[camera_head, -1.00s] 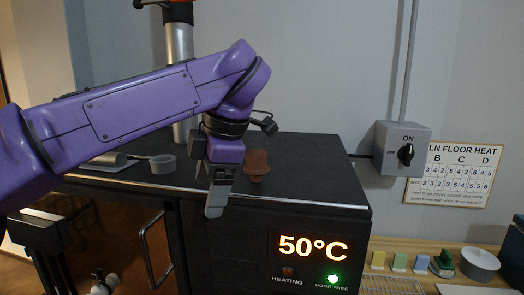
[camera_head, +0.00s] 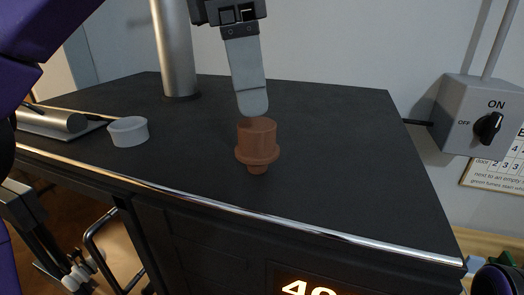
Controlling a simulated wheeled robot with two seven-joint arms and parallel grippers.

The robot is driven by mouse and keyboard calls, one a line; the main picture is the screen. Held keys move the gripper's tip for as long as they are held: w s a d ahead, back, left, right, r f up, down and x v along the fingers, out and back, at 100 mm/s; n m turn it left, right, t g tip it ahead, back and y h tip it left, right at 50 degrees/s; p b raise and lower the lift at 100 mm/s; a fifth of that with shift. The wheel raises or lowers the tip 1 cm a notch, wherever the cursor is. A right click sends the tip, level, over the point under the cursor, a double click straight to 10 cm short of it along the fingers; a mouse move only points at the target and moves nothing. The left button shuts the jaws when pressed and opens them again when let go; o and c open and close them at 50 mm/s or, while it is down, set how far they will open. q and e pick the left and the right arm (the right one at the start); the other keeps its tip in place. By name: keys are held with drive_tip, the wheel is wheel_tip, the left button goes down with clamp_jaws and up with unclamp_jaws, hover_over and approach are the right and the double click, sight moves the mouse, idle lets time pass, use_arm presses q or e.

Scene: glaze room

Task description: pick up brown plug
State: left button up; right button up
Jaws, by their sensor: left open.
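The brown plug (camera_head: 257,143) stands on the dark kiln top, a wide cylinder above a flange with a narrow stub below. My left gripper (camera_head: 253,112) comes down from the top of the head view, with one flat grey finger seen. Its tip is just above the plug's top edge in the picture; I cannot tell whether they touch. The gripper is open with nothing held, and its other finger is hidden. My right gripper is not in view.
The kiln top (camera_head: 330,180) is clear right of the plug. A grey flue pipe (camera_head: 175,50) rises behind. A white cup-shaped piece (camera_head: 128,131) and a metal cylinder (camera_head: 50,121) lie left. A switch box (camera_head: 480,115) is on the wall.

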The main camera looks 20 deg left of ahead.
sight(257, 124)
use_arm(q)
drive_tip(key=shift+s+d+f+b, duration=0.1)
drive_tip(key=shift+s+f+b, duration=0.35)
drive_tip(key=shift+s+f, duration=0.5)
drive_tip(key=w+f+b, duration=0.1)
drive_tip(key=w+f, duration=0.3)
drive_tip(key=shift+d+f+b, duration=0.15)
drive_tip(key=shift+f+b, duration=0.2)
drive_tip(key=shift+f, duration=0.05)
drive_tip(key=shift+s+r, duration=0.3)
drive_tip(key=shift+s, duration=0.45)
drive_tip(key=shift+c, duration=0.3)
drive_tip(key=shift+s, duration=0.2)
drive_tip(key=c, duration=0.5)
drive_tip(key=shift+w, duration=0.1)
drive_tip(key=c, duration=0.5)
drive_tip(key=shift+w, duration=0.15)
drive_tip(key=shift+c, duration=0.4)
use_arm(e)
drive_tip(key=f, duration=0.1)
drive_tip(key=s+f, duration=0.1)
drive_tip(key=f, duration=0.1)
